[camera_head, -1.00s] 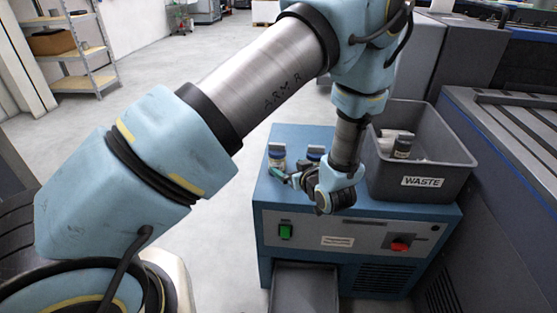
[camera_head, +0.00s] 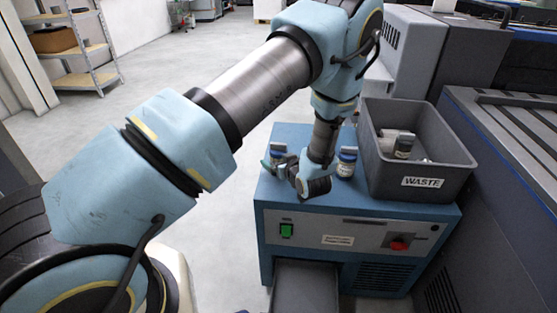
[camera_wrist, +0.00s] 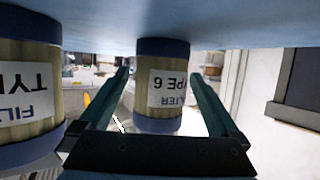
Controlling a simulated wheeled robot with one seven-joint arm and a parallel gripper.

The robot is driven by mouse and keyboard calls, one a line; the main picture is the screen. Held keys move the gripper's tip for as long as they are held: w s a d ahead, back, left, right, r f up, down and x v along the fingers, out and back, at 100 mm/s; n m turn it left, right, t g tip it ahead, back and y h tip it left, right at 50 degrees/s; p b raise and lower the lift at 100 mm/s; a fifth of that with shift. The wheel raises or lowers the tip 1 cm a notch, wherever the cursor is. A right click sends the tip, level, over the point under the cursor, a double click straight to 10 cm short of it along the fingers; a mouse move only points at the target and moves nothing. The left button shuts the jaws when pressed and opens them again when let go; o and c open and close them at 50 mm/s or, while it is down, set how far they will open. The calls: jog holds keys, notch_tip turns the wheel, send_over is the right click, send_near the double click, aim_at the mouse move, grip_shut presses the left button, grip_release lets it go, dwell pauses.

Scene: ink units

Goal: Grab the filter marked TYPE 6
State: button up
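The wrist view is upside down. In it a cream filter with dark blue ends (camera_wrist: 160,118) has a white label ending in "PE 6". It shows between the two teal fingers of my gripper (camera_wrist: 161,76), which are apart. I cannot tell whether it is between the tips or just beyond them. A second filter (camera_wrist: 28,100), nearer on the left, has a label partly cut off, showing "TY". In the head view my gripper (camera_head: 273,168) is low over the blue cabinet top, by a left filter (camera_head: 278,154). Another filter (camera_head: 346,164) stands right of my wrist.
A grey bin marked WASTE (camera_head: 455,180), with filter-like items (camera_head: 403,148) inside, stands on the right of the blue cabinet (camera_head: 400,208). A dark grey machine (camera_head: 500,190) borders it on the right. Open floor lies to the left.

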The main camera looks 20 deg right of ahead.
jog(key=c, duration=1.4)
jog(key=shift+r, duration=0.1)
